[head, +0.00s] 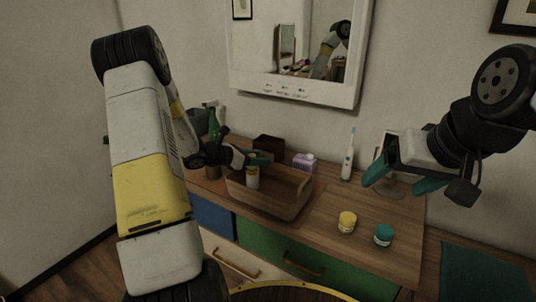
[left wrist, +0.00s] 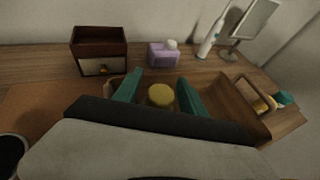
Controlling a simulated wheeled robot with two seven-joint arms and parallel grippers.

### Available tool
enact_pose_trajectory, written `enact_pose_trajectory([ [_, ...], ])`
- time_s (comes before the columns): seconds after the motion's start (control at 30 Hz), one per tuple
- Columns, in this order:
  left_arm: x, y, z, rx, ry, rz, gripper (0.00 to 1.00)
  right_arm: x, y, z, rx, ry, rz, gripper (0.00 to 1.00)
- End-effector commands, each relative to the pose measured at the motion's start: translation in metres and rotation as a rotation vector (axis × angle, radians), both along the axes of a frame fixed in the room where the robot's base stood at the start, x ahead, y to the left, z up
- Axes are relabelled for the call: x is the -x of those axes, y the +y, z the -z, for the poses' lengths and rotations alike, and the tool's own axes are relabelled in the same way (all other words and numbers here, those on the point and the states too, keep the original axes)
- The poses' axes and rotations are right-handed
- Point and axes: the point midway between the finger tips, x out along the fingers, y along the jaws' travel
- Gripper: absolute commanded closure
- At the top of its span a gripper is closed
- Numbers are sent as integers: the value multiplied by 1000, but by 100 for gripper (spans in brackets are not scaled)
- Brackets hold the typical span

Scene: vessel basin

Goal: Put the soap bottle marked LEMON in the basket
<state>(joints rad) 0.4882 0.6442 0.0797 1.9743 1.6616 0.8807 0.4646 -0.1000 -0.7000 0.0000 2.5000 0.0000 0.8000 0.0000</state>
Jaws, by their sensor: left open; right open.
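The wooden basket (head: 298,205) stands on the counter in the middle of the head view. A small pale bottle with a yellow band (head: 252,181) is in or at the basket's left part. In the left wrist view a round yellow top (left wrist: 160,95) lies between my left fingers, probably the same bottle. No lettering is readable, so I cannot tell whether it says LEMON. My left gripper (head: 258,160) is open just above the bottle, its teal fingers (left wrist: 159,92) on either side of the yellow top. My right gripper (head: 402,182) is open and empty, above the counter's right end.
A yellow jar (head: 347,222) and a teal jar (head: 384,235) stand right of the basket. Behind are a dark wooden box (head: 268,144), a purple container (head: 305,162), an electric toothbrush (head: 348,157) and a small mirror. A green bottle (head: 213,124) stands at the left, partly hidden.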

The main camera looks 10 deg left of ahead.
Motion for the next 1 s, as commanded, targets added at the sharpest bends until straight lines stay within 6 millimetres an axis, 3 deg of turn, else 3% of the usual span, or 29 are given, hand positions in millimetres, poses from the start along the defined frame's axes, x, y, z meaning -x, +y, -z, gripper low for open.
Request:
enact_pose_trajectory([
  [0.27, 11, 12, -10, -1, -1, -3, 51, 0, 0, 0, 0, 0, 0, 19],
  [0.6, 59, 57, -37, -2, -1, -2, 51, 0, 0, 0, 0, 0, 0, 19],
  [0.8, 76, 73, -47, -1, -1, -2, 51, 0, 0, 0, 0, 0, 0, 19],
  [0.9, 82, 70, -53, -18, -9, 21, 51, 0, 0, 0, 0, 0, 0, 19],
  [1.0, 95, 46, -71, -103, -47, 123, 51, 0, 0, 0, 0, 0, 0, 19],
])
